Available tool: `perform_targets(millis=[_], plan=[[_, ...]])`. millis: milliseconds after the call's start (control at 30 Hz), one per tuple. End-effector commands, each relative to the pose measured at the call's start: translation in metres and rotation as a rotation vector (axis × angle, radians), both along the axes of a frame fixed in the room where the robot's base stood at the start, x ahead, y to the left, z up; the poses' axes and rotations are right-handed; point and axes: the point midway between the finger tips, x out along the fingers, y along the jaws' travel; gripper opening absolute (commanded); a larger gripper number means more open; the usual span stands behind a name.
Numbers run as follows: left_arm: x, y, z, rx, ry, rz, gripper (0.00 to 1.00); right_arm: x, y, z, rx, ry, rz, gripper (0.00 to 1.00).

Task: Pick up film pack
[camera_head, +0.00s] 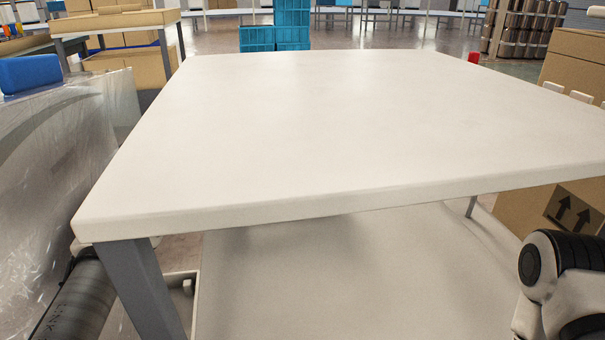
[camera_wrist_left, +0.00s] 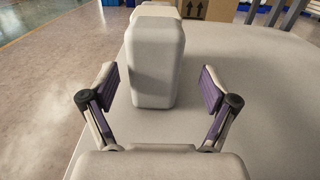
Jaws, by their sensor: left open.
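A large bundle in clear, shiny film (camera_head: 62,165) stands at the left of the head view, beside the table's left edge; its left part is cut off. I cannot tell for sure that it is the film pack. My left gripper (camera_wrist_left: 158,88) is open in the left wrist view, with its two purple-padded fingers spread wide and nothing held. A pale, rounded block (camera_wrist_left: 156,62) shows beyond and between the fingers; I cannot tell what it is. My left gripper is hidden in the head view, and my right gripper is out of view.
A white table (camera_head: 320,115) with a bare top fills the middle of the head view. A cardboard box (camera_head: 530,215) stands at its right. Blue crates (camera_head: 275,38) stand behind it, and a side table with boxes (camera_head: 115,20) is at the back left.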

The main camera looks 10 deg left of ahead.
Motion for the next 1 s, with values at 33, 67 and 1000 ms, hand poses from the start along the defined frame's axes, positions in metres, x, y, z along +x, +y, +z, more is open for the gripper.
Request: perform_targets(millis=[33, 67, 1000], plan=[[0.003, -0.008, -0.004, 0.001, -0.002, -0.004, 0.86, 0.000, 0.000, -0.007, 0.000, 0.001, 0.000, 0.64], [0.005, -0.011, -0.004, 0.001, -0.003, -0.004, 0.86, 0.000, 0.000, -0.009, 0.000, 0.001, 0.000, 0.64], [0.032, -0.057, 0.003, 0.000, -0.001, -0.001, 0.15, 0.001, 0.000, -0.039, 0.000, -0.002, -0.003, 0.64]])
